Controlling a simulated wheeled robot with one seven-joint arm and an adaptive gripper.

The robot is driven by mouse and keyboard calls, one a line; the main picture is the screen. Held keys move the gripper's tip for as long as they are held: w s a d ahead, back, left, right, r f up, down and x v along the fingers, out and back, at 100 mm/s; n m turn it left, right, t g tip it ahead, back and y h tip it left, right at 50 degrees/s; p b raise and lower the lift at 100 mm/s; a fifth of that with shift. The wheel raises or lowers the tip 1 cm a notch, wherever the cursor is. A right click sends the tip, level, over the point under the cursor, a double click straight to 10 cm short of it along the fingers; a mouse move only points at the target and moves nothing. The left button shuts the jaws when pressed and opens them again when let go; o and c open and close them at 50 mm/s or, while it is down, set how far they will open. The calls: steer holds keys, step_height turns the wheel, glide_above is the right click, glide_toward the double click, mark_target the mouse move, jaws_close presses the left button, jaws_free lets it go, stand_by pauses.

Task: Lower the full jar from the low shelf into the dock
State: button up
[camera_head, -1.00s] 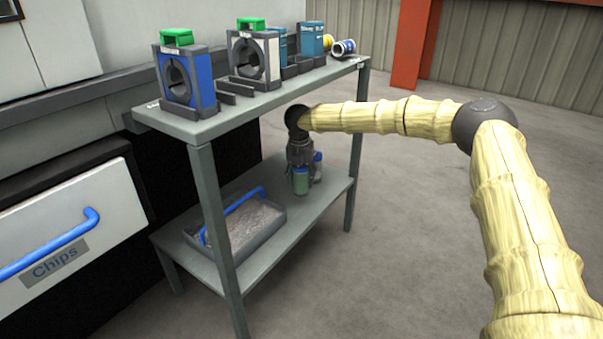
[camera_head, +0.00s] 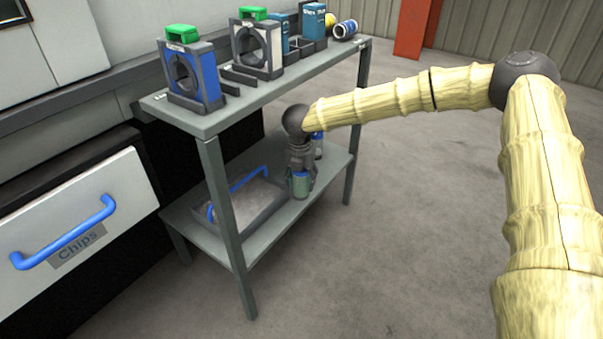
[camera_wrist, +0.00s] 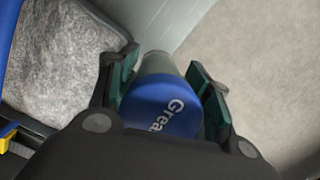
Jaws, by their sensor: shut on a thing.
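A jar with a blue lid is between my gripper's fingers in the wrist view; the lid of this jar (camera_wrist: 165,108) carries white lettering that begins "Grea". My gripper (camera_wrist: 165,88) is shut on the jar, with a green-padded finger on each side. In the head view the held jar (camera_head: 299,186) shows green below my gripper (camera_head: 300,172), near the low shelf (camera_head: 330,170). I cannot tell whether its base touches the shelf. A second jar (camera_head: 318,148) with a blue lid stands behind, partly hidden by my gripper. I cannot make out a dock for certain.
A tray with a blue handle (camera_head: 262,208) lies on the low shelf, left of the jar. The top shelf (camera_head: 208,122) holds blue and white ring-shaped fixtures, blue boxes and a lying can (camera_head: 345,29). A shelf leg (camera_head: 228,215) stands in front. The floor at right is clear.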

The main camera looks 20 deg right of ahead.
steer(key=shift+r+p, duration=1.75)
steer(key=shift+p, duration=0.45)
